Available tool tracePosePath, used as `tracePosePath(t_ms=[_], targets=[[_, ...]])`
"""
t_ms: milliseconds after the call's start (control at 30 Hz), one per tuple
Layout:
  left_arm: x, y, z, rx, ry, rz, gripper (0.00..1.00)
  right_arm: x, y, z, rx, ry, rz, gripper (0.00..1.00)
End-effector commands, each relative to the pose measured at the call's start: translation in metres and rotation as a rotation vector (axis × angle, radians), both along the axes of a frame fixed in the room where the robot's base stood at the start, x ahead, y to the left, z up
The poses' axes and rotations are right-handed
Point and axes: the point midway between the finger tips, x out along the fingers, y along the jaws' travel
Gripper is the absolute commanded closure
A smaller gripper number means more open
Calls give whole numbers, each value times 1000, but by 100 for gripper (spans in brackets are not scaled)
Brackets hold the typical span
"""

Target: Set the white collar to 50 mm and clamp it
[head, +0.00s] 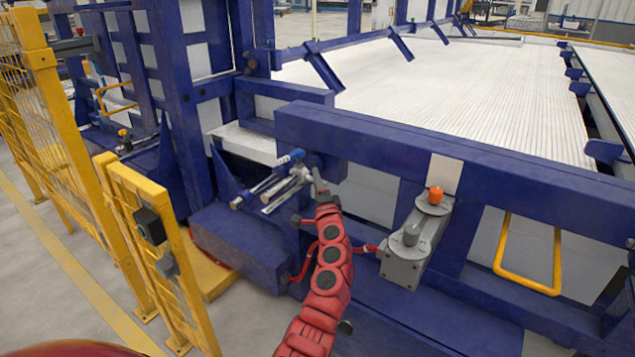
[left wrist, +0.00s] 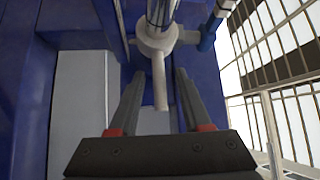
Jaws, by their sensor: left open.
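The white collar (left wrist: 157,38) sits around a metal rod (left wrist: 161,12) in the left wrist view, with a pale lever (left wrist: 160,85) hanging down from it. My left gripper (left wrist: 160,74) is open, with one finger on each side of the lever's line; I cannot tell whether either finger touches it. In the head view the collar (head: 300,173) is small, at the end of the rods on the blue frame, and my left gripper (head: 319,186) is just right of it. No scale marks can be read. My right gripper is out of view.
A blue-ended part (left wrist: 215,25) sticks out right of the collar. Blue beams (head: 400,150) surround the work spot. A grey box with an orange knob (head: 435,194) stands to the right, and a yellow mesh fence (head: 135,235) to the left.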

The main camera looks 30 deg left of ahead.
Motion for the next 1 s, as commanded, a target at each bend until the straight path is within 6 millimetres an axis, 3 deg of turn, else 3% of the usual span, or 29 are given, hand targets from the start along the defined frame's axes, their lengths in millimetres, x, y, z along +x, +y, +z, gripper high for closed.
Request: tracePosePath(t_ms=[167, 700, 1000], targets=[[-16, -15, -2, 1, 1, -4, 52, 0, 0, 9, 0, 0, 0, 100], [-108, -98, -19, 1, -1, -8, 52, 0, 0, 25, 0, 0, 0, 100], [-127, -113, -24, -1, 0, -3, 52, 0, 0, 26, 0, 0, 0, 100]])
